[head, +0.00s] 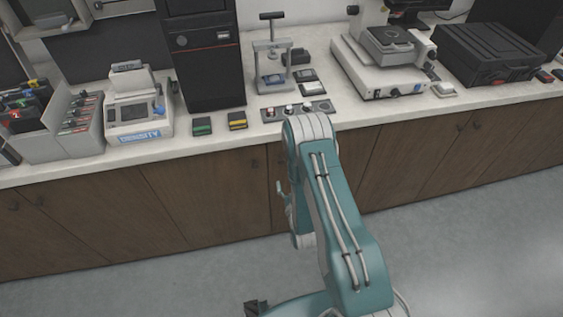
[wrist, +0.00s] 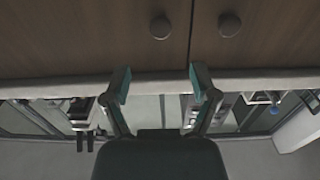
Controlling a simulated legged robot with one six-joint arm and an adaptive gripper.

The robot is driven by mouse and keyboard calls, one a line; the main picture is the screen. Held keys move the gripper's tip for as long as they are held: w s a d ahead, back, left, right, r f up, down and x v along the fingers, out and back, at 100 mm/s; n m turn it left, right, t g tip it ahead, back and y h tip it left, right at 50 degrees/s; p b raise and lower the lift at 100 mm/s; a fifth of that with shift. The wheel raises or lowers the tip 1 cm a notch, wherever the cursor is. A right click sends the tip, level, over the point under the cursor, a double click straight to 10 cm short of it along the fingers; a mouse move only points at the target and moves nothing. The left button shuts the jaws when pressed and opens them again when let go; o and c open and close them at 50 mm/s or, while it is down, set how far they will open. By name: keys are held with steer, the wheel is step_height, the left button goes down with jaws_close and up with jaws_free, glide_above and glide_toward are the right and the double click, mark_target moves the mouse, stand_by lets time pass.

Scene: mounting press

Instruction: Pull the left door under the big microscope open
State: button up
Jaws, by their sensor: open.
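The big microscope (head: 385,62), a white machine with a grey stage, stands on the counter at right in the head view. Below it are brown doors; the left door (head: 412,155) is shut, with a small round knob (head: 462,127) near its upper right corner. My gripper (head: 282,188) is in front of the cabinets left of there, partly hidden by my arm. In the wrist view my gripper (wrist: 160,84) is open and empty, with two dark round knobs (wrist: 160,27) (wrist: 230,24) beyond the fingertips, either side of a door seam. I cannot tell which doors these are.
The pale counter (head: 215,140) overhangs the doors; its edge (wrist: 60,87) crosses the wrist view near my fingers. A small press (head: 272,65), a black tower (head: 203,60) and a black case (head: 490,52) stand on it. The grey floor (head: 480,245) is clear at right.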

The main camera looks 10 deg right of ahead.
mark_target(282, 163)
steer(key=w, duration=1)
steer(key=shift+w+f, duration=0.1)
steer(key=shift+f, duration=0.2)
jaws_close()
